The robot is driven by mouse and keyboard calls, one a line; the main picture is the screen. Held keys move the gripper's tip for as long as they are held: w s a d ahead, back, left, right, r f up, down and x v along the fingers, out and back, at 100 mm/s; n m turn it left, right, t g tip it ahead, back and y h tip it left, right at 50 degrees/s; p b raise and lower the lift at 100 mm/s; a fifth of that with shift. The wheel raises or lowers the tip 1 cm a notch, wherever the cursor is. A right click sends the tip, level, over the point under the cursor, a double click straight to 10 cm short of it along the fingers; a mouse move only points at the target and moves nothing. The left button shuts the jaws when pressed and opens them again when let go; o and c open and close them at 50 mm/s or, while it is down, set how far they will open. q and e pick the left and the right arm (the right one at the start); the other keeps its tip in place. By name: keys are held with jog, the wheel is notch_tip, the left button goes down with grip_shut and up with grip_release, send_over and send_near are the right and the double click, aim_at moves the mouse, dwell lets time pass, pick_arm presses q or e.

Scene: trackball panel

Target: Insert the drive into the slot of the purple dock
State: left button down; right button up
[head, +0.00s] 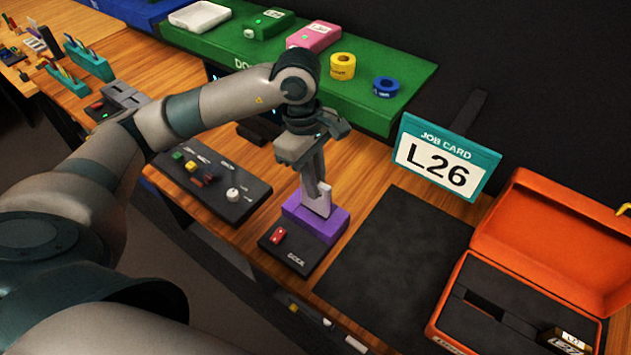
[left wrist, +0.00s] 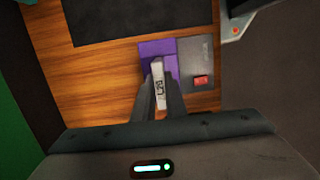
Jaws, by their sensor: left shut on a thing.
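My left gripper (head: 317,188) points down over the purple dock (head: 304,223), shut on the light grey drive (head: 323,203). In the left wrist view the drive (left wrist: 159,86) stands between the two fingers, with a dark label too small to read surely. The drive is roughly upright, and its lower end meets the top of the dock. I cannot tell whether it is inside the slot, which the drive and fingers hide. The purple dock also shows in the left wrist view (left wrist: 150,48), on a dark base plate (left wrist: 197,55) with a red switch (left wrist: 201,80).
A job card reading L26 (head: 445,165) stands behind a dark mat (head: 400,260). An open orange case (head: 560,235) is at the right. A dark control panel (head: 225,190) lies left of the dock. A green shelf (head: 400,75) with tape rolls runs along the back.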

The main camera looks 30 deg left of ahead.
aim_at(315, 209)
pick_arm(q)
jog(key=shift+f+b, duration=2.5)
jog(key=shift+b, duration=0.35)
dwell(2.2)
jog(key=c, duration=1.7)
grip_release()
jog(key=shift+r, duration=0.1)
jog(key=shift+r+p, duration=2.25)
jog(key=shift+r, duration=3.2)
